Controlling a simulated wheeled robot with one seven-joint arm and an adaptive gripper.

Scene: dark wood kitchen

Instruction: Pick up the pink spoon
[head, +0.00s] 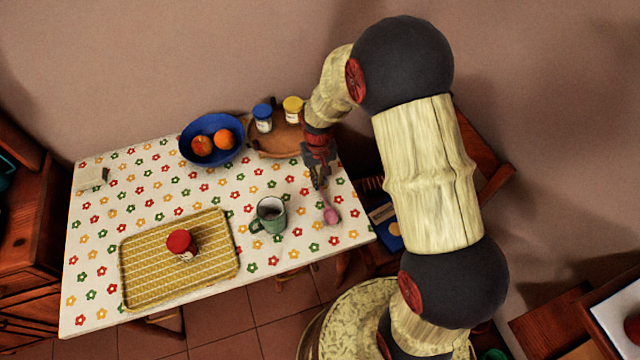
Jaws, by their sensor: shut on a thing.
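The pink spoon (331,215) is near the right edge of the table, its bowl toward the front and its handle running up to my gripper. My gripper (318,185) points down and is shut on the spoon's handle. The fingertips are small and dark here, so the exact grip on the handle is hard to see. I cannot tell whether the spoon still touches the tablecloth.
A green mug (270,215) stands left of the spoon. A yellow tray (140,285) holds a red-lidded jar (181,244). A blue bowl (187,135) with fruit and a wooden tray (262,150) with jars are at the back. Chairs flank the table's right side.

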